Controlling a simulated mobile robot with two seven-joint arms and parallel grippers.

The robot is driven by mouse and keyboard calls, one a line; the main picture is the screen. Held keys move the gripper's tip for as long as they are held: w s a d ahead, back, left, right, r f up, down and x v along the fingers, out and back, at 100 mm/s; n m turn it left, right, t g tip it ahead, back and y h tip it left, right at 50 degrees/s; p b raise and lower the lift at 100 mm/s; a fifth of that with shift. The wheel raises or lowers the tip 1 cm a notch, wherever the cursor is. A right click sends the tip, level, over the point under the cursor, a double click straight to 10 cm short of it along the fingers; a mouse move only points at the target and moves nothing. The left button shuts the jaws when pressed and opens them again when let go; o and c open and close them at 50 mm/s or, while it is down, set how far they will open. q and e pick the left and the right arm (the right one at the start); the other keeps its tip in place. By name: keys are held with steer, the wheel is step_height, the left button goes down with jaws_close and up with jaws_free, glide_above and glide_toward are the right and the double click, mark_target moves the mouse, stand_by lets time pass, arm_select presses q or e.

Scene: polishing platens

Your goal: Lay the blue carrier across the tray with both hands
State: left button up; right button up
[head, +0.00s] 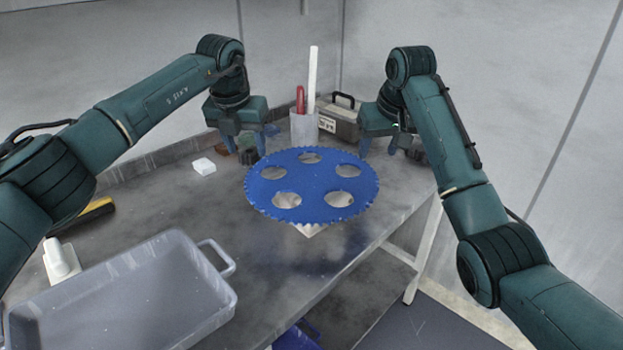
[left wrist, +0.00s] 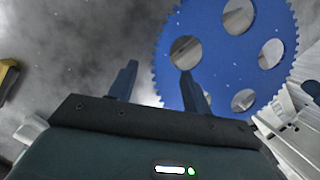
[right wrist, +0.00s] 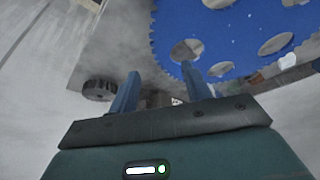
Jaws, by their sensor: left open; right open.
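The blue carrier (head: 313,179) is a flat toothed disc with several round holes. It rests raised on a pale support (head: 310,229) on the table. The grey tray (head: 228,298) lies at the front left of the table and looks empty. My left gripper (head: 252,138) is open above the table, behind and left of the carrier; in the left wrist view its fingers (left wrist: 158,85) are near the carrier's rim (left wrist: 172,75). My right gripper (head: 380,146) is open behind and right of the carrier; in the right wrist view its fingers (right wrist: 158,88) point toward the rim (right wrist: 160,40). Neither visibly holds anything.
A grey cup (head: 304,128) with a red and a white tool stands behind the carrier, near a dark-handled box (head: 338,118). A small white block (head: 204,166), a yellow-and-black object (head: 95,212) and a white bottle (head: 60,258) are at left. Bare table lies between tray and carrier.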

mark_target(254, 172)
arm_select(q)
steer(key=x, duration=0.6)
arm_select(e)
steer(key=x, duration=0.6)
steer(key=shift+w+f, duration=0.1)
arm_select(q)
steer(key=shift+c, duration=0.4)
arm_select(e)
steer(key=shift+c, duration=0.5)
arm_select(q)
jaws_close()
arm_select(e)
jaws_close()
